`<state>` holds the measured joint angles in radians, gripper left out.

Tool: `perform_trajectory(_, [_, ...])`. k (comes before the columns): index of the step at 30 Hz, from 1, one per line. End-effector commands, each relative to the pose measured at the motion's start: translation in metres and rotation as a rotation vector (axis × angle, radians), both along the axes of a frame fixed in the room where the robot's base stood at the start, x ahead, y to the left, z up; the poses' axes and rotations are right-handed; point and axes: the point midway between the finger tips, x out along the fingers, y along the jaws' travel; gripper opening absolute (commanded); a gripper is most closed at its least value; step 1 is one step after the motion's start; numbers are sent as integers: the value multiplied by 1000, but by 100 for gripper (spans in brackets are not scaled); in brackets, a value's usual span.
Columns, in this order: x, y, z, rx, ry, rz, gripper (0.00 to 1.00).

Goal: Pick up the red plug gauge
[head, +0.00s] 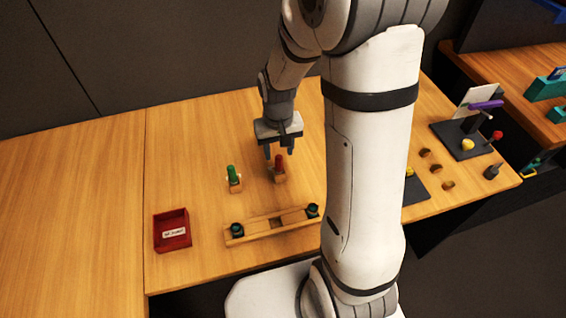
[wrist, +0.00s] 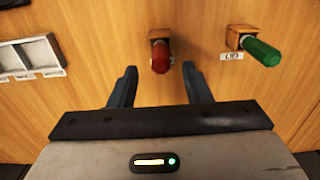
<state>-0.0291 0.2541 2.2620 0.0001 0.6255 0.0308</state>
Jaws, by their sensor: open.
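The red plug gauge (head: 279,162) stands upright in a small wooden block on the table in the head view. It also shows in the wrist view (wrist: 160,57), near the top middle. My gripper (head: 282,151) is open and empty, pointing down just above and behind the red gauge. In the wrist view my gripper's two fingers (wrist: 156,83) are spread apart, with the red gauge showing ahead of the gap between them. I cannot tell whether a finger touches it.
A green plug gauge (head: 232,173) stands in its own block to the left. A wooden rail (head: 262,227) with dark round pieces lies in front. A red bin (head: 172,230) is at the front left. The table's left side is clear; my arm hides part of the right side.

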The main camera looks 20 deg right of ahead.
Motion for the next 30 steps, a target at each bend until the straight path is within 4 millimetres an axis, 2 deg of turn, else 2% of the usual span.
perform_trajectory(3, [-3,1,-19,0,6,0,44])
perform_trajectory(6, [-3,1,-30,0,3,1,44])
perform_trajectory(15, [-2,1,-35,0,0,1,44])
perform_trajectory(30, [-2,2,-34,0,0,2,4])
